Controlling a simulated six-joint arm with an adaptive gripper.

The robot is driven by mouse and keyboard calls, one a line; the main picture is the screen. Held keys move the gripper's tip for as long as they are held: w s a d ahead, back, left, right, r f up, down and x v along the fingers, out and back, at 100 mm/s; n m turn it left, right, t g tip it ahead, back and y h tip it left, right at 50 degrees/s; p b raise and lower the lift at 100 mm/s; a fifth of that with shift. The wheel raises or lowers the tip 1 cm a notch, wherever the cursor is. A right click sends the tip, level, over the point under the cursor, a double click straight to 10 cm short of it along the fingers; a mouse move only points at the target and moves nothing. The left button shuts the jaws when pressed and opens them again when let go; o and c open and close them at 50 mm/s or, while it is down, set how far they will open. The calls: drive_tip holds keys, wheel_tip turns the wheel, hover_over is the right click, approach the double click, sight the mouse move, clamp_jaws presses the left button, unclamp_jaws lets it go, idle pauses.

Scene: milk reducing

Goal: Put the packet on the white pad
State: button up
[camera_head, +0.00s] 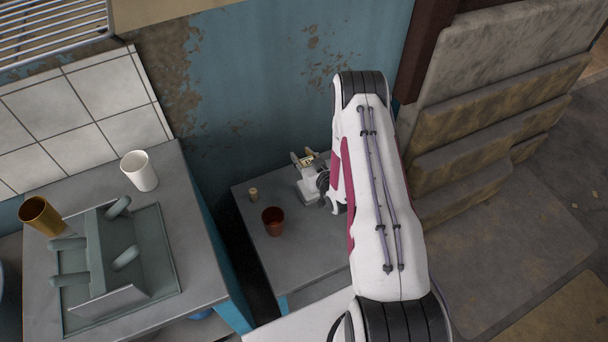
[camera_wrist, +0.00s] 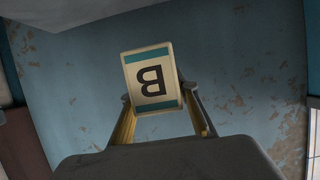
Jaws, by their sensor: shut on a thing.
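The packet (camera_wrist: 152,80) is a small cream-white box with teal bands and a dark letter B, which appears upside down in the wrist view. My gripper (camera_wrist: 160,105) is shut on it, with one finger on each side. In the head view, my gripper (camera_head: 306,160) is near the far end of the low grey table, against the blue wall. The packet (camera_head: 308,160) shows there only as a small pale patch between the fingers. I cannot clearly pick out the white pad; my arm covers much of the table's right side.
A red-brown cup (camera_head: 273,221) and a small pale cylinder (camera_head: 253,194) stand on the low grey table (camera_head: 292,265), left of my gripper. A higher counter at left holds a white cup (camera_head: 139,171), a brass cup (camera_head: 40,215) and a grey-green pegged rack (camera_head: 120,262).

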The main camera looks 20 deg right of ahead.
sight(303, 165)
drive_tip(key=shift+f, duration=2.1)
drive_tip(key=shift+f, duration=0.1)
drive_tip(key=shift+f, duration=1.95)
drive_tip(key=shift+f, duration=0.15)
drive_tip(key=o, duration=1.1)
drive_tip(key=shift+o, duration=0.2)
drive_tip(key=shift+s+r, duration=0.1)
drive_tip(key=shift+r, duration=0.1)
drive_tip(key=v, duration=1.1)
drive_tip(key=shift+s+r, duration=0.2)
drive_tip(key=shift+s, duration=0.15)
